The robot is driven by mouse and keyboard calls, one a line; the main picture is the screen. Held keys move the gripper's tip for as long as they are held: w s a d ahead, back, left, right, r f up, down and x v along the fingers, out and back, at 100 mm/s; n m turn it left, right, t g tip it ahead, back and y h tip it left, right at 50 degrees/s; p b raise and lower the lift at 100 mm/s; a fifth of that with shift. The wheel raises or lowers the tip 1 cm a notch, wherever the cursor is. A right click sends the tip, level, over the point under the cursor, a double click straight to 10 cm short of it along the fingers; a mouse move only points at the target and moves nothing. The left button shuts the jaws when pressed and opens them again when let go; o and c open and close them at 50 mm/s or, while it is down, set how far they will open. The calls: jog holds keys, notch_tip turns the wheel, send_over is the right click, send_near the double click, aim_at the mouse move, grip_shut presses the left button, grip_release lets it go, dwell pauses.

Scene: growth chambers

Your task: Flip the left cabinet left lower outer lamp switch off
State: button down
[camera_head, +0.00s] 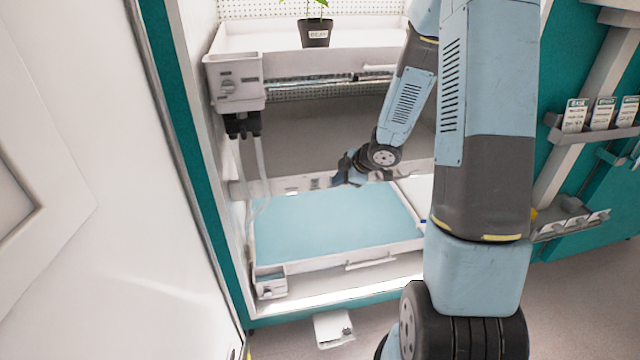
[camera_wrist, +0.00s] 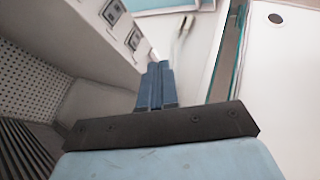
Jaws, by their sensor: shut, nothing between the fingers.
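The lower lamp bar (camera_head: 270,188) runs across the left cabinet above the blue-lined lower tray (camera_head: 335,225). Small switch plates sit on its face, with the left one (camera_head: 291,190) and another (camera_head: 315,183) showing in the head view. The wrist view shows switch plates on the bar, one near the top (camera_wrist: 112,12) and one lower (camera_wrist: 134,38). My gripper (camera_head: 338,180) is shut and empty, just right of the plates in the head view. Its blue fingers (camera_wrist: 158,70) show beside the bar in the wrist view. Contact and the switch positions cannot be told.
An upper tray (camera_head: 270,40) holds a potted plant (camera_head: 316,32). A grey box (camera_head: 235,80) with a clear tube (camera_head: 262,160) hangs at the left. The open white door (camera_head: 110,180) stands left. A small white box (camera_head: 333,328) lies on the floor.

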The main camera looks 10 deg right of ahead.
aim_at(314, 182)
jog(key=shift+w+a+f, duration=0.65)
jog(key=shift+w+f, duration=0.55)
jog(key=shift+w, duration=0.3)
jog(key=shift+w+a+f, duration=0.7)
jog(key=shift+w+f, duration=0.55)
jog(key=shift+w, duration=0.2)
jog(key=shift+w+a+f, duration=0.65)
jog(key=shift+w+f, duration=0.55)
jog(key=shift+w, duration=0.3)
jog(key=shift+w+r, duration=0.15)
jog(key=shift+w, duration=0.1)
jog(key=shift+w+r, duration=0.1)
jog(key=shift+r, duration=0.7)
